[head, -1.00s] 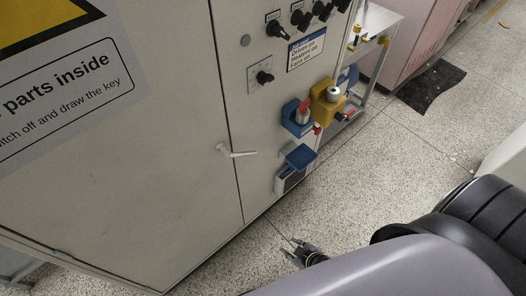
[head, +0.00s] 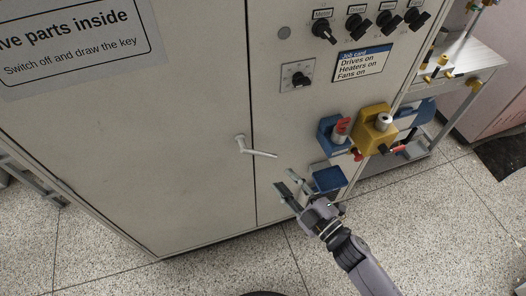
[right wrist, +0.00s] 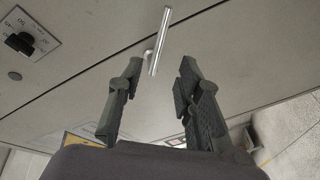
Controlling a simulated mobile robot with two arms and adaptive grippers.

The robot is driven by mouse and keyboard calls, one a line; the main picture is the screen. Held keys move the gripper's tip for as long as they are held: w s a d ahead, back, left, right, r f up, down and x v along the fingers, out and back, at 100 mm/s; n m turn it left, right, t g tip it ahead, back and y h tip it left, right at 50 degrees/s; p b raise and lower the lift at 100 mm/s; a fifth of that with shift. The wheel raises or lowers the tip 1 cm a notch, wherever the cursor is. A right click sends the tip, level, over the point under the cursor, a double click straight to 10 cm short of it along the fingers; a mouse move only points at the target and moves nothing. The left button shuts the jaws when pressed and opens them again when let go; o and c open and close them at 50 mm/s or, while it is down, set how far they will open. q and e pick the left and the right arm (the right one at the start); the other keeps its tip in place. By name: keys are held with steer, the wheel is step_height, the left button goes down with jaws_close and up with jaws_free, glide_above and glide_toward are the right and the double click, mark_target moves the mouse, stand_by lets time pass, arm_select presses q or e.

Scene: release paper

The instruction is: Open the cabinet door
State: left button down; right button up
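The cabinet door (head: 150,160) is a large pale grey panel at the left of the head view, shut flush with the panel beside it. Its light lever handle (head: 256,149) sits near the door's right edge and points to the right, slightly down. It also shows in the right wrist view as a metal bar (right wrist: 160,42) beyond and between the fingertips. My right gripper (head: 287,184) is open and empty, just below and right of the handle, apart from it. In the right wrist view its two fingers (right wrist: 160,75) are spread. My left gripper is not in view.
Blue holders (head: 328,179) and a yellow block (head: 375,130) stick out right of the handle, near my right gripper. Rotary switches (head: 357,25) and a job card (head: 361,63) are above. A metal cart (head: 465,60) stands at right. The speckled floor in front is clear.

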mark_target(262, 152)
steer(key=p+x, duration=0.1)
steer(key=x, duration=1.1)
steer(key=shift+d, duration=0.1)
jaws_close()
stand_by(0.4)
